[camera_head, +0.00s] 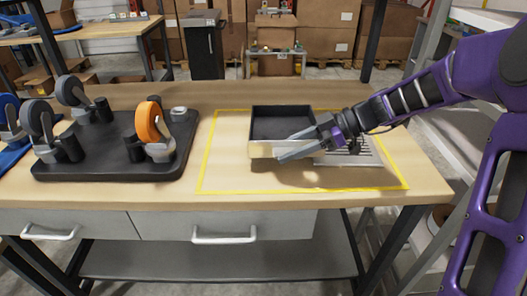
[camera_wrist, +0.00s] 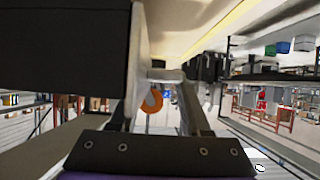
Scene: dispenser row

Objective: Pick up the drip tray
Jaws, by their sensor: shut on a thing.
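The drip tray (camera_head: 281,125) appears as an open, square box with a dark inside and a pale front wall. It is at the right half of the table in the head view. My gripper (camera_head: 285,150) comes in from the right and is shut on its front wall. In the wrist view the tray's dark side (camera_wrist: 65,65) fills the upper left, with a pale wall edge beside the fingers. A shadow lies on the table below the gripper and tray. The tray's underside is hidden, so I cannot tell how far it is off the table.
A grey slatted plate (camera_head: 350,156) lies right of the tray, partly under my gripper. A yellow outline (camera_head: 208,160) surrounds this area. On the left a black board (camera_head: 110,165) carries dark wheel-like dispensers and an orange one (camera_head: 152,121). The table's front strip is clear.

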